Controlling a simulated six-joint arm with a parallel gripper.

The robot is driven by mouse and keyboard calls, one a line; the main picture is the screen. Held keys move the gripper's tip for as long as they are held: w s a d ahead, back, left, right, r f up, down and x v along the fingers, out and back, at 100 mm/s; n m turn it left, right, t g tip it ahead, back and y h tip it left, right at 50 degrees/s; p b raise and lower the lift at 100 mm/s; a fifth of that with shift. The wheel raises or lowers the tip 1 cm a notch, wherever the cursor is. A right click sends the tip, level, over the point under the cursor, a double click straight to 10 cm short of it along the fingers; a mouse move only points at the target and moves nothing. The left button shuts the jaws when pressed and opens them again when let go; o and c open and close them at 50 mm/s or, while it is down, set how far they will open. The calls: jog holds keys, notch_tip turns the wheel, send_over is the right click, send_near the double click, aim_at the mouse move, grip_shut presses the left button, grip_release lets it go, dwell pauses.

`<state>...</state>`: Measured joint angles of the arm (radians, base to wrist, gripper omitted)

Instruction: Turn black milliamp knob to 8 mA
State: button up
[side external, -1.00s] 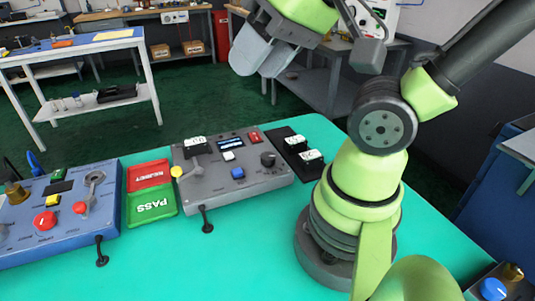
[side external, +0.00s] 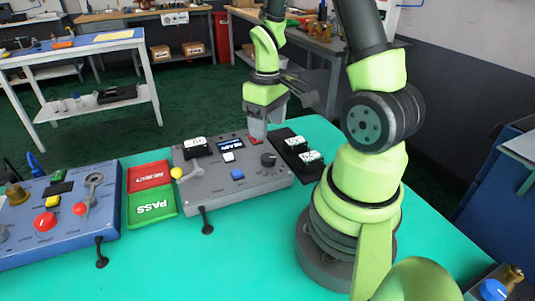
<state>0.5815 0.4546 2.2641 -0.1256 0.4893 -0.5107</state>
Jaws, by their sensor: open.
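The black milliamp knob (side external: 268,160) is on the right part of the grey control box (side external: 225,185), near the blue button. Its pointer and scale are too small to read. A small dark display (side external: 231,145) sits near the back of the box, its text not readable. My gripper (side external: 257,132) points down above the back right of the box, behind the knob and close to the red switch. It is open and empty, apart from the knob. The fingers overlap in this view, so the gap between them is hard to see.
A blue button (side external: 237,174) and a yellow-tipped lever (side external: 177,173) share the box. Black blocks with white labels stand on a dark strip (side external: 288,137) to the right. Red REJECT (side external: 150,176) and green PASS trays (side external: 140,208) and a blue panel (side external: 60,225) lie left.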

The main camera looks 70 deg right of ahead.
aim_at(267, 157)
notch_tip(267, 157, down, 9)
jog(key=shift+r, duration=0.2)
dwell(0.3)
jog(key=c, duration=0.9)
